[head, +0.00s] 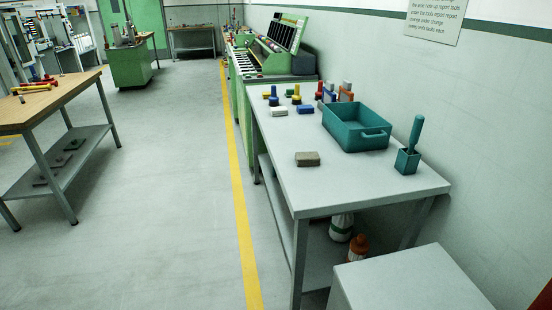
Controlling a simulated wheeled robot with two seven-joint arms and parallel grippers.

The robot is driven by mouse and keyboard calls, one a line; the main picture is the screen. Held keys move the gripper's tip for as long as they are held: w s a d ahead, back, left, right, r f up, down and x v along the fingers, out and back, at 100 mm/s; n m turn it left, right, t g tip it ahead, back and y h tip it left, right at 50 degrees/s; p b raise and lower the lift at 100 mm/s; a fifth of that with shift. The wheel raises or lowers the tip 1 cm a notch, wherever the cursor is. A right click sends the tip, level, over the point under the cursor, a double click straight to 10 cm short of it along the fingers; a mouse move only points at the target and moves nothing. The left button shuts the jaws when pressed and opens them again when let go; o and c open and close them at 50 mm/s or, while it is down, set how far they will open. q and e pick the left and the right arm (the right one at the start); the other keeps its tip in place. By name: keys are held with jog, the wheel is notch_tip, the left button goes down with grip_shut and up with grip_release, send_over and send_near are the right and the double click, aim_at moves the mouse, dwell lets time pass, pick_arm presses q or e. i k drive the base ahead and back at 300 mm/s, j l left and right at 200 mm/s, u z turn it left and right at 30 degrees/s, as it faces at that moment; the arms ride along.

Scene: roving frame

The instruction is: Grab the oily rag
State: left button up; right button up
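A small flat grey-brown pad (307,158) lies on the near part of the grey workbench (350,185), left of the teal bin. It looks like a folded cloth and may be the oily rag, but I cannot tell for certain at this size. Nothing touches it and its top is uncovered. Neither of my grippers shows in the head view.
A teal bin (356,128) and a teal brush in its holder (408,158) stand on the bench. Several coloured items (298,97) sit behind. Bottles (342,226) stand underneath. A grey box top (400,280) is nearest.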

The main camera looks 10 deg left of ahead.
aim_at(302, 159)
jog(key=i+j+z, duration=0.85)
jog(key=j, duration=0.2)
jog(key=k+l, duration=0.05)
jog(key=k, duration=0.05)
